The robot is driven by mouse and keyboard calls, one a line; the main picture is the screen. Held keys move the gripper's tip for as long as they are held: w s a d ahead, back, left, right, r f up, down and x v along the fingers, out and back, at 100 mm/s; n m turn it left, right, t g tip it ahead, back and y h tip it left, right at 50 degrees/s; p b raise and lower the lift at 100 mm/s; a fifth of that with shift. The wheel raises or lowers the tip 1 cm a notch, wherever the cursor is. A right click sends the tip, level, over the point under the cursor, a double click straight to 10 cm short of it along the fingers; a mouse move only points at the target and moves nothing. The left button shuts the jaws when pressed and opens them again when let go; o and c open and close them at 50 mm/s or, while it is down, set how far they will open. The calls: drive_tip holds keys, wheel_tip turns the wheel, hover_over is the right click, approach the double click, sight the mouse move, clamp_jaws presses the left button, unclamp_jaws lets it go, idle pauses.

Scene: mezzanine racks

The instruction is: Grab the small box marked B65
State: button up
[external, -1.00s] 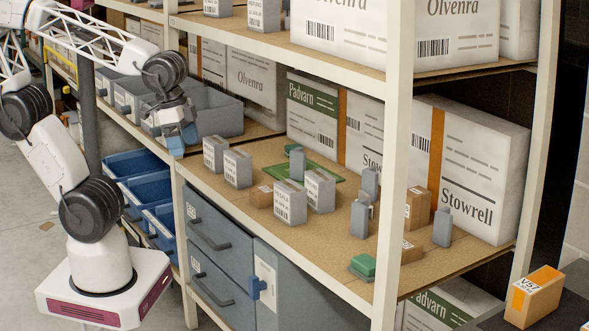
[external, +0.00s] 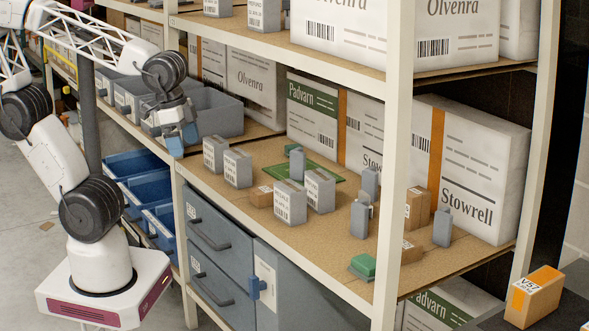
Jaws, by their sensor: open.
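Several small boxes with printed labels stand on the middle shelf (external: 310,252). A pair of grey boxes, one at the left (external: 216,154) and one beside it (external: 237,168), stands near the upright. Two more grey boxes, one in front (external: 290,202) and one behind it (external: 320,190), stand farther right. The labels are too small to read, so I cannot tell which is B65. My gripper (external: 178,144) is open and empty, left of the grey pair and apart from it.
A cream upright (external: 183,235) stands just below my gripper. Grey bins (external: 215,112) are behind it. Blue-grey blocks (external: 360,218) and a green block (external: 362,265) stand on the shelf. Large Stowrell cartons (external: 470,170) fill the back. An orange-brown V57 box (external: 533,297) is lower right.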

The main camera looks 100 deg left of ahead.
drive_tip(key=w+a+n+t+h, duration=0.1)
drive_tip(key=w+a+n+t, duration=0.15)
drive_tip(key=w+n, duration=0.75)
drive_tip(key=w+a+n+t, duration=0.1)
drive_tip(key=w+n+t, duration=0.3)
drive_tip(key=w, duration=1.2)
drive_tip(key=w+a+f+n+t+y, duration=0.1)
drive_tip(key=w+a+f+n, duration=0.25)
drive_tip(key=w+n, duration=0.3)
drive_tip(key=w+a+f+n+t+y, duration=0.1)
drive_tip(key=w+a+f+n+y, duration=0.1)
drive_tip(key=w+a+n, duration=0.4)
drive_tip(key=w+a+f+n+y, duration=0.4)
drive_tip(key=a+f+n, duration=0.4)
drive_tip(key=n, duration=0.1)
drive_tip(key=w+a+f+n+g+y, duration=0.1)
drive_tip(key=w+a+f+n+y, duration=0.2)
drive_tip(key=a+f+n, duration=0.5)
drive_tip(key=shift+w+a+f+n+y, duration=0.25)
drive_tip(key=shift+w+n+y, duration=0.15)
drive_tip(key=shift+w+n, duration=0.4)
drive_tip(key=shift+g, duration=0.25)
